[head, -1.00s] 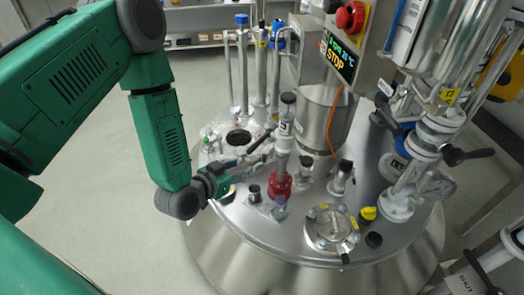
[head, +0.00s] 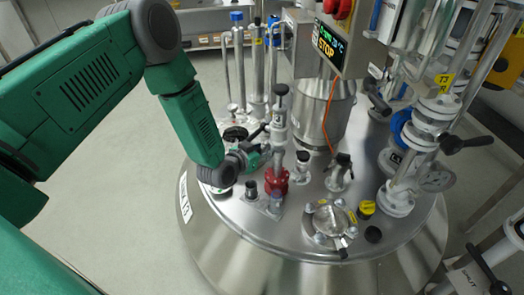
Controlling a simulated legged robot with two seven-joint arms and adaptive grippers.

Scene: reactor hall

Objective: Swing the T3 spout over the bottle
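My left gripper (head: 264,150) is over the steel vessel lid, close to the left side of an upright fitting (head: 279,118) with a black knob. Its fingers are small and partly merge with the fittings, so I cannot tell if they touch or hold anything. A red flange (head: 277,180) with a grey stem stands just in front. A yellow T3 label (head: 443,80) shows on the pipework at the right. I cannot clearly tell which part is the spout. A small clear piece (head: 277,204) stands before the red flange; I cannot tell if it is the bottle. My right gripper is not in view.
The round steel lid (head: 300,230) is crowded with fittings. A clamped round port (head: 331,220) and a yellow cap (head: 366,208) are at the front right. Tall tubes (head: 238,60) stand at the back left. A display box (head: 330,42) hangs above. The floor at left is clear.

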